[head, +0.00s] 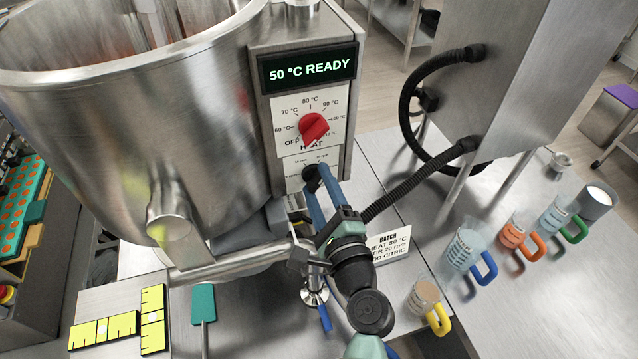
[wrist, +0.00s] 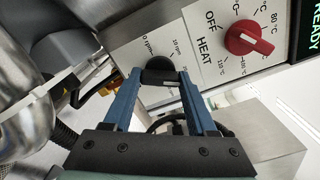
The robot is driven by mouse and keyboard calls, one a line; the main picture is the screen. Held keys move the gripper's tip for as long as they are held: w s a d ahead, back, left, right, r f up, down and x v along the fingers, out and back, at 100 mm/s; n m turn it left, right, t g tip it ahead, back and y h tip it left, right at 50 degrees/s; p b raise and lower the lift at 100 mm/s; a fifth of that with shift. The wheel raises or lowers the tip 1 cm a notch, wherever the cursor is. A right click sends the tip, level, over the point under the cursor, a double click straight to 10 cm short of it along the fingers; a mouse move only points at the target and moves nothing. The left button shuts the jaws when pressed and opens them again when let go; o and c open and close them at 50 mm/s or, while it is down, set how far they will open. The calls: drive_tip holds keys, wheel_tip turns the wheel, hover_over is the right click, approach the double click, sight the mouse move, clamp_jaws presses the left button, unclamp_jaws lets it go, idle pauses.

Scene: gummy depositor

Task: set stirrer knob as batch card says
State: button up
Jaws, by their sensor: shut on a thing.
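The black stirrer knob (wrist: 160,70) sits on a white dial plate below the heat dial. My gripper (wrist: 158,80) is shut on it, one blue finger on each side. In the wrist view a pale mark shows on the knob; I cannot tell which value it points to. Small rpm labels show beside it, partly hidden. In the head view my gripper (head: 324,185) covers most of the stirrer dial.
The red heat knob (head: 313,127) is just above the stirrer dial, under a display (head: 307,67) reading "50 °C READY". The steel kettle (head: 130,130) is left. Several handled cups, including a blue-handled one (head: 466,250), stand right. A black hose (head: 420,180) runs close to my wrist.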

idle(0.4)
drive_tip(key=o, duration=1.4)
drive_tip(key=shift+c, duration=0.2)
drive_tip(key=shift+s, duration=0.1)
drive_tip(key=b+v, duration=0.4)
drive_tip(key=v, duration=0.8)
drive_tip(key=shift+s, duration=0.4)
drive_tip(key=shift+d, duration=0.15)
